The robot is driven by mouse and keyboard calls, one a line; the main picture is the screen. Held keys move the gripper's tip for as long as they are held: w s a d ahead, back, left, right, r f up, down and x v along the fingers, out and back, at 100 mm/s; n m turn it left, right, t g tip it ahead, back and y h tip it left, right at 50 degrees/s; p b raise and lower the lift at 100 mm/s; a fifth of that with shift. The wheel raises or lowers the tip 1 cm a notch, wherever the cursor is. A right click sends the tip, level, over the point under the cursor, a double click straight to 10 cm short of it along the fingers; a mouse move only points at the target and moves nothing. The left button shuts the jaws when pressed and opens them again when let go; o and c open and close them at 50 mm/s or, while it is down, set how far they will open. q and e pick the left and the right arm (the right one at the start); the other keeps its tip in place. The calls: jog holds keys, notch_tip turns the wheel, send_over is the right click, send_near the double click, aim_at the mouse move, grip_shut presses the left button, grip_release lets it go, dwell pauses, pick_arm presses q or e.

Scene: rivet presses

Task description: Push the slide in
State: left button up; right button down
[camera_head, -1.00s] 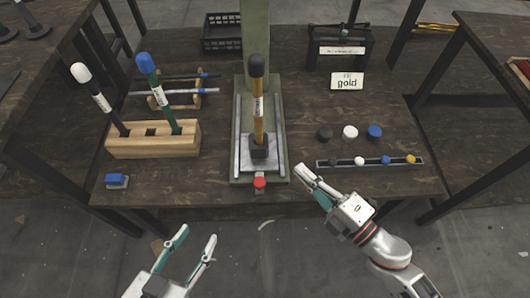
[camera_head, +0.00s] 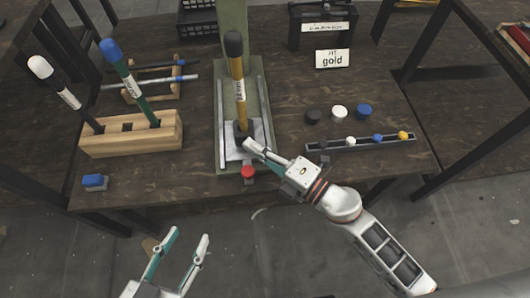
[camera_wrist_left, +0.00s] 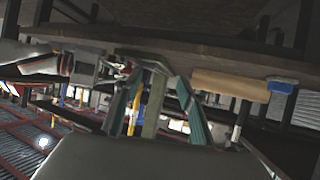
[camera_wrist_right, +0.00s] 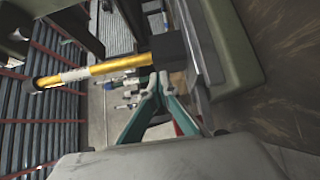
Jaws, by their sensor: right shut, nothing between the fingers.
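The slide (camera_head: 256,133) is a light metal plate on rails on the green press base (camera_head: 236,166). A gold rod with a black cap (camera_head: 239,88) stands upright in a dark block (camera_head: 241,131) on the slide. My right gripper (camera_head: 250,147) is shut and empty, its tips at the front of the dark block; I cannot tell whether they touch. In the right wrist view the gold rod (camera_wrist_right: 105,67) and dark block (camera_wrist_right: 168,50) show close beyond the fingers. My left gripper (camera_head: 180,240) is open and empty, in front of the table. A red knob (camera_head: 248,172) is at the base's front.
A wooden block (camera_head: 130,140) with white-capped and blue-capped rods stands at left, near a blue-topped piece (camera_head: 94,181).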

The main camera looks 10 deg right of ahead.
aim_at(251, 132)
jog(key=shift+w+a, duration=0.15)
jog(key=w, duration=0.3)
jog(key=shift+w+r, duration=0.15)
jog(key=shift+w, duration=0.5)
pick_arm(q)
jog(key=shift+s+a+f, duration=0.1)
jog(key=shift+a+f, duration=0.05)
jog(key=shift+f, duration=0.05)
pick_arm(e)
jog(key=shift+f, duration=0.2)
